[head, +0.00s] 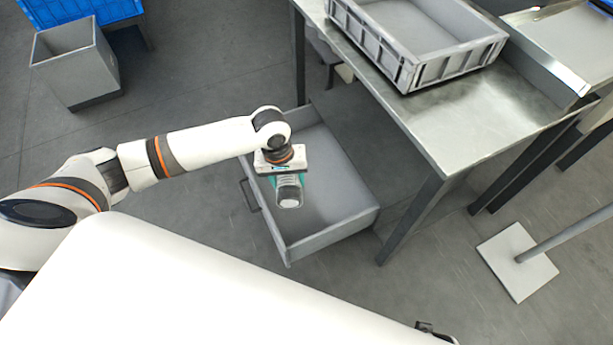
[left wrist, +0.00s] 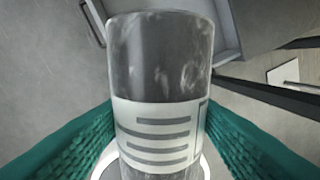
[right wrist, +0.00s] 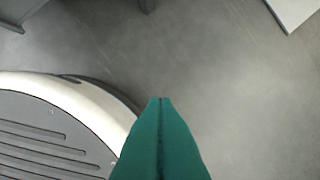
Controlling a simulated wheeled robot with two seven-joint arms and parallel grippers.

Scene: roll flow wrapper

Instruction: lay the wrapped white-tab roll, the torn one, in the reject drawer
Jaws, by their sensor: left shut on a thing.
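My left gripper (head: 286,180) is shut on a wrapped roll (head: 290,194), and both are over the open reject drawer (head: 333,231). In the left wrist view the roll (left wrist: 160,60) is a dark cylinder in clear wrap with a white printed label, between the green finger pads. I cannot make out a tear or the white tab. The drawer is grey, pulled out below the metal table, and its visible floor looks empty. The height of the roll above that floor is hard to tell. My right gripper (right wrist: 161,102) has its green fingers together with nothing between them.
A steel table (head: 440,120) stands at the right with a grey crate (head: 430,62) on it. A grey bin (head: 75,65) and a blue crate (head: 80,10) are at the upper left. A post on a white base plate (head: 517,262) stands on the floor at the right.

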